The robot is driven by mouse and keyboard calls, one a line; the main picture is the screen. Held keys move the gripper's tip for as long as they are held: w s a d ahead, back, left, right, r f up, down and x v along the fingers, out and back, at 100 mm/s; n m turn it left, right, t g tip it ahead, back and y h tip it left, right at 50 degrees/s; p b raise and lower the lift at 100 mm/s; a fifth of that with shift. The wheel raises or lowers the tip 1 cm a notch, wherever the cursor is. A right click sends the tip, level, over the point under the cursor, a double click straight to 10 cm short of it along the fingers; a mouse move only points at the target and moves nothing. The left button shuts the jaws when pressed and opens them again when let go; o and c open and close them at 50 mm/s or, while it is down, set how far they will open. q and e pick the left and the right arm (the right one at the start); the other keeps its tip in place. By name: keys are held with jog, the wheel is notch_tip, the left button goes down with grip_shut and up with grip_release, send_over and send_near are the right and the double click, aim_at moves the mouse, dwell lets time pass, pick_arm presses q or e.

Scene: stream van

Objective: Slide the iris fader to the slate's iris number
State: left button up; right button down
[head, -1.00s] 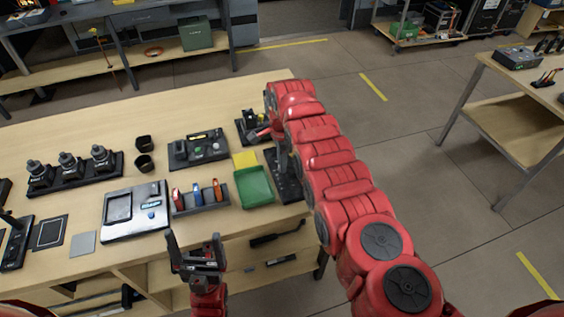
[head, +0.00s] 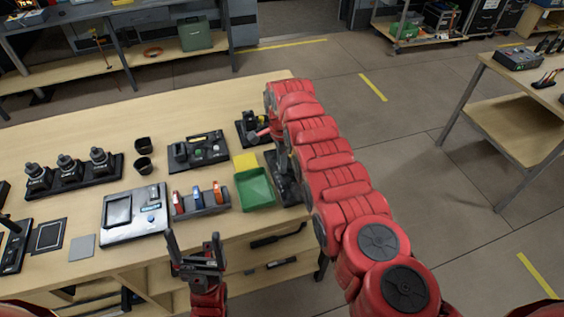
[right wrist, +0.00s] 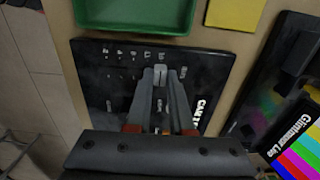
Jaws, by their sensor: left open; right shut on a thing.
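The black fader panel (right wrist: 100,85) lies on the table, with small white markings and partly hidden lettering. In the head view the panel (head: 288,190) is largely covered by my right arm. My right gripper (right wrist: 168,80) is over the panel, its fingers shut on a small pale fader knob (right wrist: 159,74). Which number the knob stands at is too small to read. A black board with colour bars (right wrist: 300,150), perhaps the slate, lies to the right; no iris number is readable. My left gripper (head: 193,243) is open and empty at the table's front edge.
A green tray (head: 254,189) and a yellow pad (head: 246,161) sit close beside the panel. A rack with coloured handles (head: 200,200), a grey device (head: 134,213) and a black control box (head: 198,150) stand further left.

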jog(key=shift+w+r, duration=0.15)
jog(key=shift+r, duration=0.05)
jog(key=c, duration=1.1)
grip_release()
jog(key=o, duration=0.3)
jog(key=shift+w+a+f, duration=0.15)
jog(key=shift+f, duration=0.05)
jog(key=shift+r, duration=0.1)
notch_tip(320, 180, up, 17)
jog(key=p, duration=0.4)
jog(key=shift+r, duration=0.15)
